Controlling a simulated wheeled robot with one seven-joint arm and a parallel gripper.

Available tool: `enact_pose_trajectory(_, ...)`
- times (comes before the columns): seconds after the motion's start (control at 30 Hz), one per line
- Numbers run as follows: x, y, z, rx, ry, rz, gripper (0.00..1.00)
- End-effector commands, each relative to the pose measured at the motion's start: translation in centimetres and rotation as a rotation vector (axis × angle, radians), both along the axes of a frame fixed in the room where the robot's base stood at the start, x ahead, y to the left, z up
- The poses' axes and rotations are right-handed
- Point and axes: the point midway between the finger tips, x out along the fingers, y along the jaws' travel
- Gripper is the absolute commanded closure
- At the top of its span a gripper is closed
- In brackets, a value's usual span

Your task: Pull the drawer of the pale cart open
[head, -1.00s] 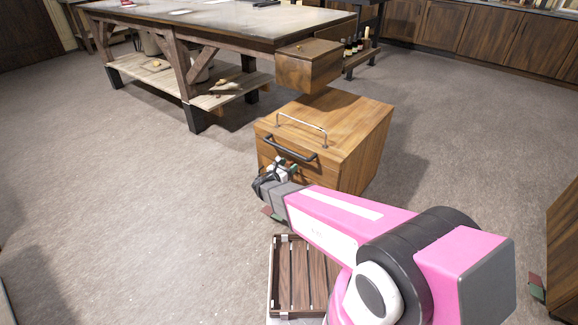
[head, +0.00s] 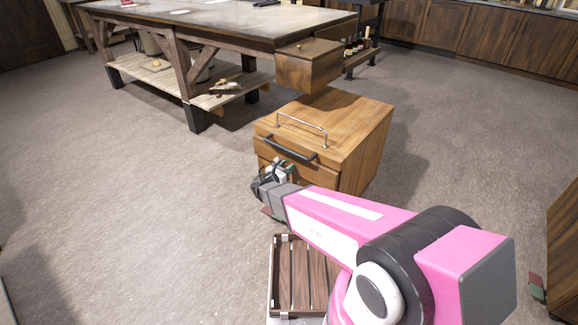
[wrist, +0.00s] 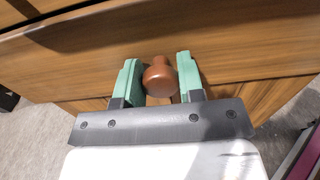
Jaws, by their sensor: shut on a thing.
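The pale wooden cart (head: 362,138) stands on the floor right of the middle in the head view. A metal rail is on its top, and a dark bar handle (head: 290,150) is on its upper front. Its drawer front (wrist: 235,50) fills much of the wrist view and carries a round brown knob (wrist: 160,77). My gripper (wrist: 157,75) is shut on the knob, with one green finger on each side. In the head view my gripper (head: 276,170) is low at the cart's front, and the knob is hidden there.
A slatted dark crate (head: 283,268) is low in front, beside my arm. Open floor lies to the left. A cabinet (head: 563,245) stands at the right edge.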

Motion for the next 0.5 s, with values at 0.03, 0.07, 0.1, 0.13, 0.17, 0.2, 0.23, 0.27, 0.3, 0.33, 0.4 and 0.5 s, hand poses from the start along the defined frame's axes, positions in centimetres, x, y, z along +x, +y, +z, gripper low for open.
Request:
enact_pose_trajectory(0.03, -0.8, 0.6, 0.1, 0.001, 0.001, 0.003, 1.0)
enact_pose_trajectory(0.07, -1.3, 0.9, 0.1, 0.001, 0.001, 0.002, 1.0)
enact_pose_trajectory(0.1, -1.9, 1.4, 0.1, 0.001, 0.001, 0.003, 1.0)
enact_pose_trajectory(0.13, -2.5, 1.9, 0.1, 0.001, 0.001, 0.005, 1.0)
enact_pose_trajectory(0.17, -3.0, 2.3, 0.1, 0.0, 0.0, 0.004, 1.0)
enact_pose_trajectory(0.2, -3.9, 3.0, 0.1, 0.0, 0.0, 0.005, 1.0)
enact_pose_trajectory(0.23, -4.5, 3.5, 0.1, 0.001, 0.001, 0.005, 1.0)
enact_pose_trajectory(0.27, -5.1, 3.9, 0.1, 0.001, 0.001, 0.005, 1.0)
enact_pose_trajectory(0.3, -6.0, 4.7, 0.1, 0.0, 0.0, 0.006, 1.0)
enact_pose_trajectory(0.33, -6.7, 5.2, 0.1, 0.001, 0.001, 0.006, 1.0)
enact_pose_trajectory(0.4, -8.2, 6.4, 0.1, 0.001, 0.001, 0.005, 1.0)
enact_pose_trajectory(0.5, -10.5, 8.1, 0.1, 0.001, 0.001, 0.006, 1.0)
